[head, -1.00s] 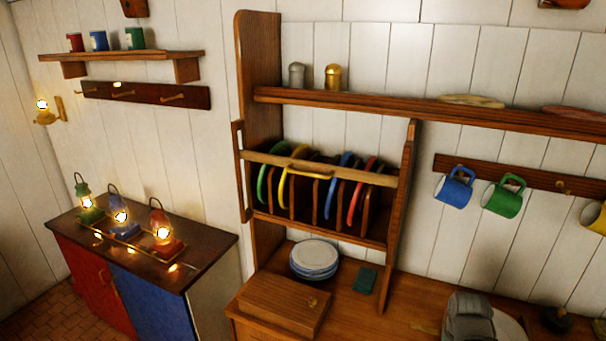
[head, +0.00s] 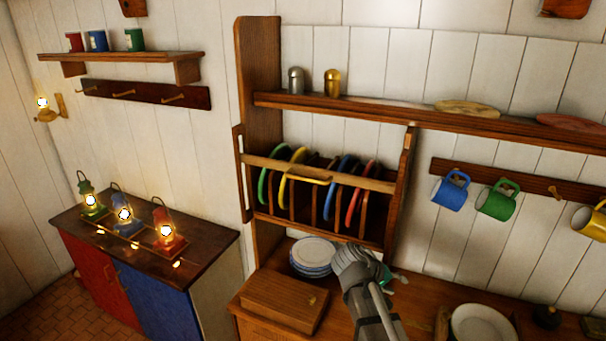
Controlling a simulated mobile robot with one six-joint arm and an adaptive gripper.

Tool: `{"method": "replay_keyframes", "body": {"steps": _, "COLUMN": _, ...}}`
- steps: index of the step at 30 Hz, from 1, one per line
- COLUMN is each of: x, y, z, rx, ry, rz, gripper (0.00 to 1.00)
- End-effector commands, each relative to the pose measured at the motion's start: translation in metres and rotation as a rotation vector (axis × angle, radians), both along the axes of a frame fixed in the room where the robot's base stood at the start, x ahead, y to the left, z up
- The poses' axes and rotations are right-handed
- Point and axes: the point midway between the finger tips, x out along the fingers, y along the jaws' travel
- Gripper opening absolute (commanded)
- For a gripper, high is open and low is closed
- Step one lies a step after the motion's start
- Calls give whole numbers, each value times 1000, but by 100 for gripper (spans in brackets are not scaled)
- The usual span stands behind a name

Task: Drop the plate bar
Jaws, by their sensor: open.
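The plate bar (head: 360,181) is a light wooden rail across the front of the plate rack (head: 250,215). It sits at mid height in front of several coloured plates, with a yellowish handle (head: 308,179) at its middle. The plates stand upright in slots: green (head: 264,186), yellow (head: 284,190), blue (head: 331,203) and red (head: 353,208). My gripper (head: 352,256) is grey, open and empty. It appears in front of the counter, below the bar and right of the plate stack, apart from the bar. Its fingertips are hard to make out.
A stack of white plates (head: 313,252) and a wooden box (head: 283,298) stand on the counter left of my gripper. A round white plate (head: 482,325) lies at lower right. Mugs hang at right, including a blue mug (head: 449,193). Lit lanterns (head: 124,215) stand on the left cabinet.

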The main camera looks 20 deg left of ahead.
Motion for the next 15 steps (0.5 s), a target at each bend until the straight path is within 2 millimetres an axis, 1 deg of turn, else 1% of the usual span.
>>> {"method": "replay_keyframes", "body": {"steps": 1, "x": 5, "y": 18, "z": 13, "rx": -37, "ry": -25, "rz": 32, "gripper": 54}}
{"method": "replay_keyframes", "body": {"steps": 8, "x": 14, "y": 92, "z": 62, "rx": -211, "ry": -158, "rz": 161, "gripper": 54}}
{"method": "replay_keyframes", "body": {"steps": 14, "x": 8, "y": 165, "z": 108, "rx": -349, "ry": -292, "rz": 273, "gripper": 54}}
{"method": "replay_keyframes", "body": {"steps": 15, "x": 6, "y": 180, "z": 118, "rx": -376, "ry": -321, "rz": 295, "gripper": 54}}
